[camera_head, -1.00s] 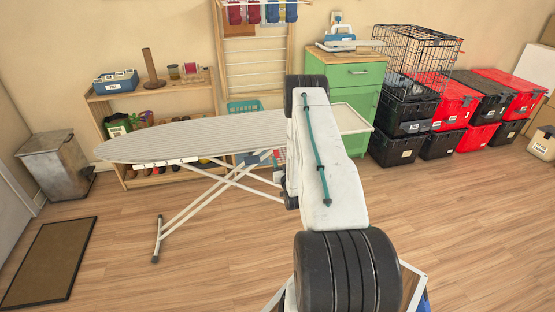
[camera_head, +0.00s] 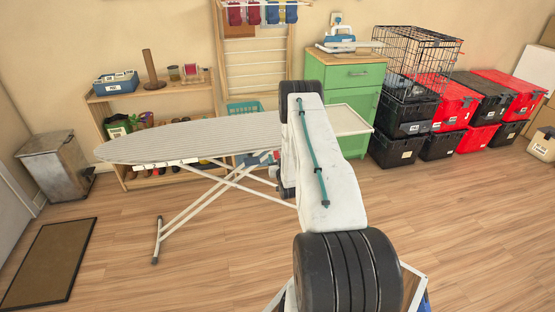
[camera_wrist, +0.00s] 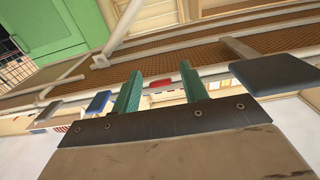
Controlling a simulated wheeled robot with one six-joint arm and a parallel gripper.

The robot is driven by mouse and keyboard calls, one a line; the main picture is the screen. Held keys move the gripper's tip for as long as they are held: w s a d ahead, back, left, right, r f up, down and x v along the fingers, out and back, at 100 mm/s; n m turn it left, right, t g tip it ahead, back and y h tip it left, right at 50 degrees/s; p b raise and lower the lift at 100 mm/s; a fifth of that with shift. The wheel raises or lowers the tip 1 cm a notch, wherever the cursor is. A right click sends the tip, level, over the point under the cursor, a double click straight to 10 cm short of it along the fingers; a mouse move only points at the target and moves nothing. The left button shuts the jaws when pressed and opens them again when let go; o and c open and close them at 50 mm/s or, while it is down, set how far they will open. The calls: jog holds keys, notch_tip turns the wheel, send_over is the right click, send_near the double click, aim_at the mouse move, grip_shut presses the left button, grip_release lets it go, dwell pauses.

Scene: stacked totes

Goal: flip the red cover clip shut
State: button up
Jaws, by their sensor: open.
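In the wrist view, a small red piece (camera_wrist: 161,84), apparently the red cover clip, shows on a pale rail between the two green fingers of my gripper (camera_wrist: 160,70). The fingers are apart, with nothing held between them. I cannot tell whether they touch the clip, nor how far it is folded. A blue piece (camera_wrist: 98,102) lies left of the left finger, and a grey piece (camera_wrist: 238,50) lies to the right. In the head view, the ironing board (camera_head: 190,140) stands at left of centre; my arm hides my gripper and the clip there.
The green cabinet (camera_head: 350,90) with an iron (camera_head: 335,40) on it stands behind my arm. Stacked black and red totes (camera_head: 455,108) stand at the right. A wooden shelf (camera_head: 155,100) and a metal bin (camera_head: 57,165) are at the left.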

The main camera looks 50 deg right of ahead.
grip_shut()
